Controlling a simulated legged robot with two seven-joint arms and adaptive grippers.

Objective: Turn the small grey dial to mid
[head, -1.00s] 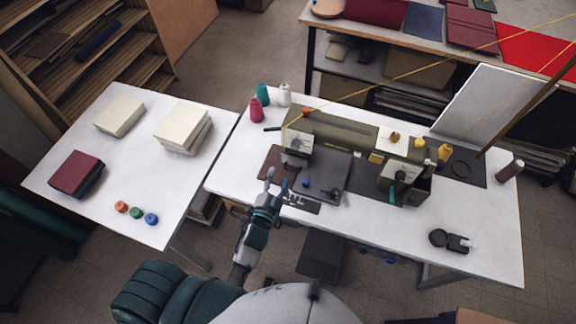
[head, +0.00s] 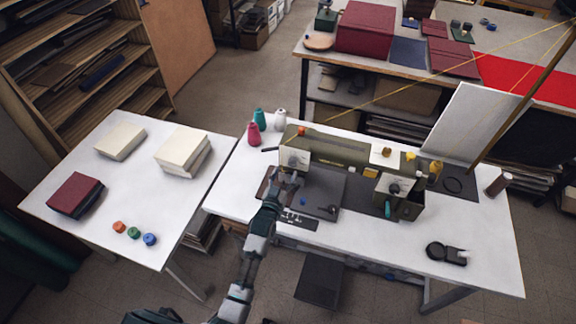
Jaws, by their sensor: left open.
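The olive sewing machine (head: 340,146) stands on the white table (head: 470,215). Its left end has a white plate (head: 289,153) with a small greyish spot that could be a dial; its setting is too small to read. A second white plate (head: 383,185) at the right carries a dark grey round knob (head: 394,188). I cannot tell for sure which is the small grey dial. My left gripper (head: 285,178) is open, just in front of and below the left plate, and partly hides the area under it. No contact is clear. My right gripper is not in view.
Thread cones (head: 254,133) stand left of the machine. A dark plate (head: 322,185) with small parts lies in front of it. A black tape-like item (head: 446,253) is at the right front. The table's front right is mostly clear.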

